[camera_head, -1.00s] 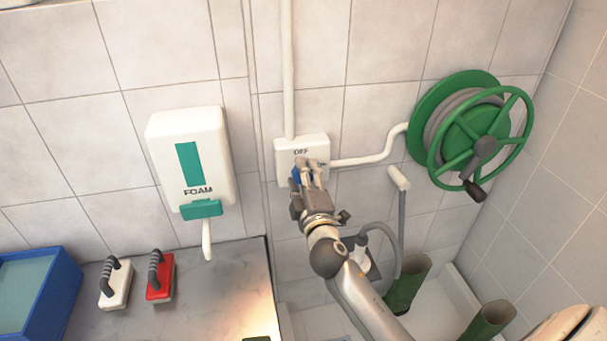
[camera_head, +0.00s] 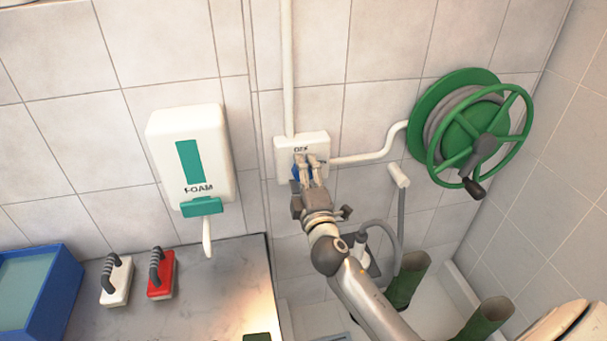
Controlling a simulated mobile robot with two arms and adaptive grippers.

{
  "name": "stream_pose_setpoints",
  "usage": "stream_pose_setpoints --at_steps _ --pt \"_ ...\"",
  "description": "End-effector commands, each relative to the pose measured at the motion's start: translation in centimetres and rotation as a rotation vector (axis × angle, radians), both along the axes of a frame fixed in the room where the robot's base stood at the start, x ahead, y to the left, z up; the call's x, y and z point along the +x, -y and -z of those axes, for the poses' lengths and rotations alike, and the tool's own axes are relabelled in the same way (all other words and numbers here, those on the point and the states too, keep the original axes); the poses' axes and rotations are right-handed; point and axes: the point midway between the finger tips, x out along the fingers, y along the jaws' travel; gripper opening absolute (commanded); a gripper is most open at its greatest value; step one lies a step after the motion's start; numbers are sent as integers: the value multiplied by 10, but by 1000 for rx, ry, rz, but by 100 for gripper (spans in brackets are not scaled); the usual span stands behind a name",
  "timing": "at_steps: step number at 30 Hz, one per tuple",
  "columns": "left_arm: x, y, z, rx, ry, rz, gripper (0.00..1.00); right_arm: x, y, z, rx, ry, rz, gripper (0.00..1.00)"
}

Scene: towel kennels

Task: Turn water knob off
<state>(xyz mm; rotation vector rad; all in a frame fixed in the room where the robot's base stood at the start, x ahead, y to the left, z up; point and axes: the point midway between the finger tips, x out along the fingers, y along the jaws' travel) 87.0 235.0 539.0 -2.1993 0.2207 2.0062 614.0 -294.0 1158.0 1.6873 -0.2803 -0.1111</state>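The white water control box (camera_head: 284,147) is on the tiled wall, with dark lettering near its top that is partly covered by my gripper. The blue knob (camera_head: 296,172) shows on its front, mostly hidden behind my fingers. My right gripper (camera_head: 310,162) reaches up from the lower right, with its fingertips at the knob and over the box's face. The fingers are a little apart with blue beside and behind them. I cannot tell whether they are clamped on the knob. My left gripper is not in view.
A white foam dispenser (camera_head: 215,150) hangs left of the box. A green hose reel (camera_head: 455,115) is on the wall to the right. A counter (camera_head: 215,300) below holds a white brush (camera_head: 116,285), a red brush (camera_head: 161,280) and a blue tub (camera_head: 65,290). Green boots (camera_head: 408,283) stand lower right.

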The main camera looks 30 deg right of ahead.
Motion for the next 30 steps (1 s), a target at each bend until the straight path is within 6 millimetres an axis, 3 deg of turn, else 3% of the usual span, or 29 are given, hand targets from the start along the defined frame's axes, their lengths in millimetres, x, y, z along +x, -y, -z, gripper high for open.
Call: stream_pose_setpoints --at_steps 14,30 --pt "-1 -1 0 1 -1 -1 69 -9 -2 1 2 0 0 69" --pt "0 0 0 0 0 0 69 -95 -24 9 2 -1 1 69"
